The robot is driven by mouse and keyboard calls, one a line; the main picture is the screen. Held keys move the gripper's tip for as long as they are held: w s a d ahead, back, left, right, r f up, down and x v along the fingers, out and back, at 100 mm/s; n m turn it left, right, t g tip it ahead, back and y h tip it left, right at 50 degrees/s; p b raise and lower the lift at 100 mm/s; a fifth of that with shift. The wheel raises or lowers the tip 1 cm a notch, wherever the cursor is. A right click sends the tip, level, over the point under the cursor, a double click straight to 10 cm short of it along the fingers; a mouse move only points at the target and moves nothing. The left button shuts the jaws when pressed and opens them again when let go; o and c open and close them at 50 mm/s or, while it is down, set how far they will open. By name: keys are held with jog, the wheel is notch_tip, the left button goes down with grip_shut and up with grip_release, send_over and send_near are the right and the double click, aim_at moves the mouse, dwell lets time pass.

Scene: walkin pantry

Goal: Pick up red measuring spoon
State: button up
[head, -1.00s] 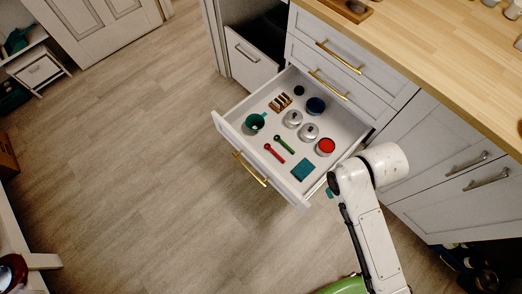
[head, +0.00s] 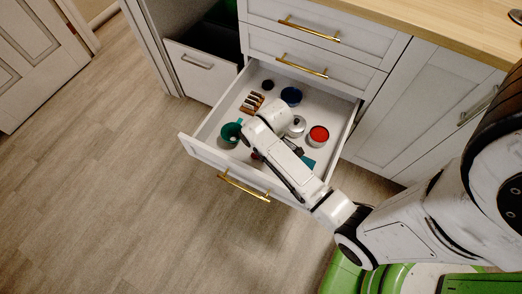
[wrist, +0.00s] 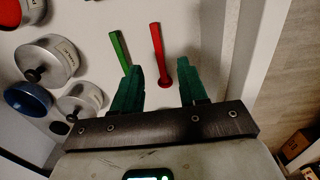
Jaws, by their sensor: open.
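The red measuring spoon (wrist: 157,45) lies on the white drawer floor in the wrist view, its round bowl toward my gripper. My gripper (wrist: 160,67) is open, its two green fingers on either side of the spoon's bowl end, with nothing held between them. I cannot tell how far above the drawer floor the fingertips are. The green measuring spoon (wrist: 120,47) lies left of the red one, close to the left finger. In the head view my arm covers most of the spoons, and only a small red bit (head: 254,156) shows.
A drawer wall (wrist: 240,60) stands right of the gripper.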

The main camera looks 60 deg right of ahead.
jog(key=shift+w+d+f+b, duration=0.1)
jog(key=shift+f+b, duration=0.4)
jog(key=shift+f, duration=1.25)
jog(key=shift+w+d+f+b, duration=0.1)
jog(key=shift+f+b, duration=0.35)
jog(key=shift+f, duration=1.25)
jog(key=shift+a, duration=0.1)
grip_shut()
